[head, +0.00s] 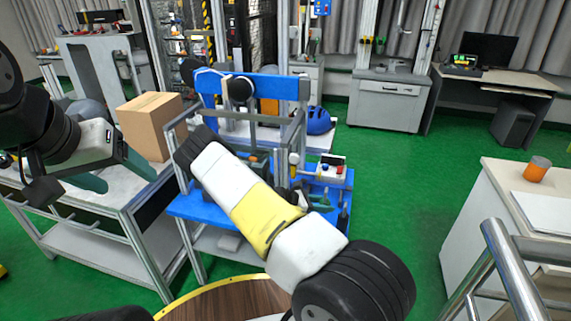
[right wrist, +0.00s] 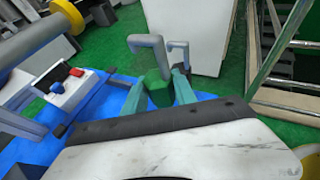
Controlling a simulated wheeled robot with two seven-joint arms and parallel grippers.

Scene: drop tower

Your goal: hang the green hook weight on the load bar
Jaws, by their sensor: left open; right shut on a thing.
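In the right wrist view my right gripper (right wrist: 156,91) has its teal fingers on both sides of the green hook weight (right wrist: 158,90). It is shut on the weight, whose grey hook (right wrist: 150,41) stands up above the fingers. Blue surface shows below; I cannot tell whether the weight touches it. In the head view my right arm hides most of this gripper. My left gripper (head: 112,175) is open and empty at the left, over the white-topped bench. The drop tower's blue crossbeam (head: 268,85) stands behind my right arm; I cannot tell which part is the load bar.
A control box (head: 330,170) with a red button stands on the blue base (head: 190,206). A cardboard box (head: 152,124) sits on the left bench. A blue helmet (head: 320,121) lies behind the tower. A white cabinet (head: 490,215) and metal rails are at the right. Green floor lies between.

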